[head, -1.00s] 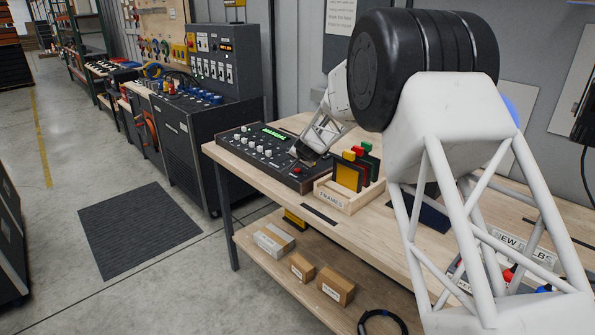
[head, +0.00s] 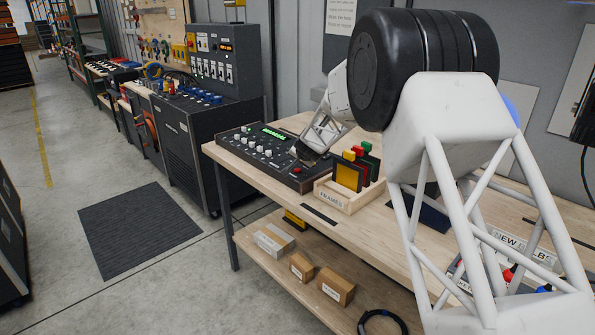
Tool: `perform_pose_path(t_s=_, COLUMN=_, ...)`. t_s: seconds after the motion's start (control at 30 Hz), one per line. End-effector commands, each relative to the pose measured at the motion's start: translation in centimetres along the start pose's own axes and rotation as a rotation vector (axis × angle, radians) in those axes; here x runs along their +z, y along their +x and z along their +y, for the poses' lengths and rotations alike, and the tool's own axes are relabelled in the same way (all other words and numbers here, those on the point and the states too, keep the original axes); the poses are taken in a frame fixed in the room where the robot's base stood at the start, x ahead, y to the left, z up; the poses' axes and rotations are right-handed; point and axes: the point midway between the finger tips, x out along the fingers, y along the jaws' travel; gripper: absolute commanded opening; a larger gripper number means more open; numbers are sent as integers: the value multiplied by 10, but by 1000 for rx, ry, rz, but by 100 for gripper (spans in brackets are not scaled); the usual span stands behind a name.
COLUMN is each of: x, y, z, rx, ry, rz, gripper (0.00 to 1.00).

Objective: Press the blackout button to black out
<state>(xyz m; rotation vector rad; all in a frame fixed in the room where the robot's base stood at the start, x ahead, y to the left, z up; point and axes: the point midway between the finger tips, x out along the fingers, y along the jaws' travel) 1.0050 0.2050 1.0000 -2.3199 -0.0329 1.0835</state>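A dark control console (head: 262,157) with a lit green display, rows of pale knobs and a red button (head: 296,170) near its right end lies on the wooden bench. The label of the button is too small to read. My gripper (head: 309,154) is at the right end of the console, pointing down close to its top beside the red button. Its fingertips are dark and small here. I cannot tell whether they touch the console or whether they are open or shut.
A wooden box labelled FRAMES (head: 345,197) with coloured frames stands just right of the console. A tall dark cabinet with switches (head: 217,75) stands behind left. Small cartons (head: 336,287) lie on the lower shelf. The floor with a dark mat (head: 138,229) is clear.

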Motion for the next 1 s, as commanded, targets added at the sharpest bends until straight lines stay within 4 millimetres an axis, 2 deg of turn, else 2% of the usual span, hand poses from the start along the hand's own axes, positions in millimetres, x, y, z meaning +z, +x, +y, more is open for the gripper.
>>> perform_pose_path(t_s=1.0, x=4, y=6, z=5, rx=0, ry=0, rz=0, gripper=0)
